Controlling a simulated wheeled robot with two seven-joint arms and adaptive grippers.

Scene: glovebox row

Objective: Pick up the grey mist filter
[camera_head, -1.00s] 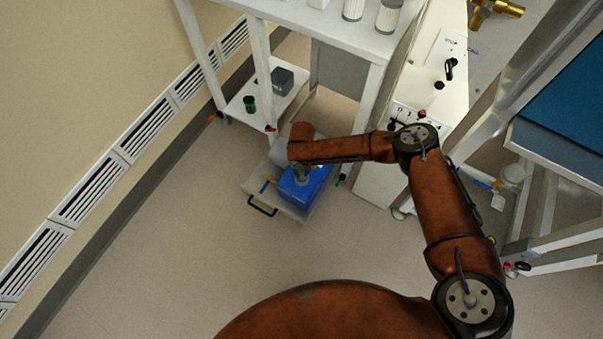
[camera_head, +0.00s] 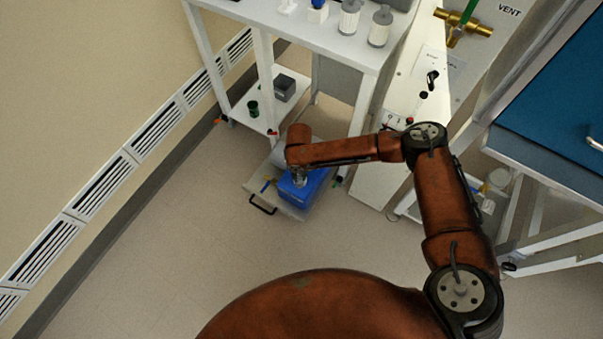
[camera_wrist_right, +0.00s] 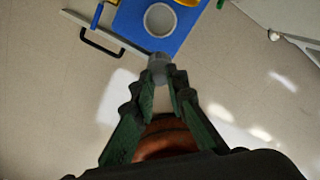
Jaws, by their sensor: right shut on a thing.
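A small grey cylinder, which looks like the grey mist filter (camera_wrist_right: 158,66), sits between the fingertips of my right gripper (camera_wrist_right: 161,82) in the right wrist view. The green fingers are closed on it. Beyond it is a blue block (camera_wrist_right: 130,20) with a pale round ring in its top. The arm hides part of the block there. My left gripper is not in view.
A white bench (camera_head: 300,30) with white canisters stands above. A lower shelf (camera_head: 262,122) holds a grey box and a green cup. A white control panel stands right of the drawer. The floor in front is clear.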

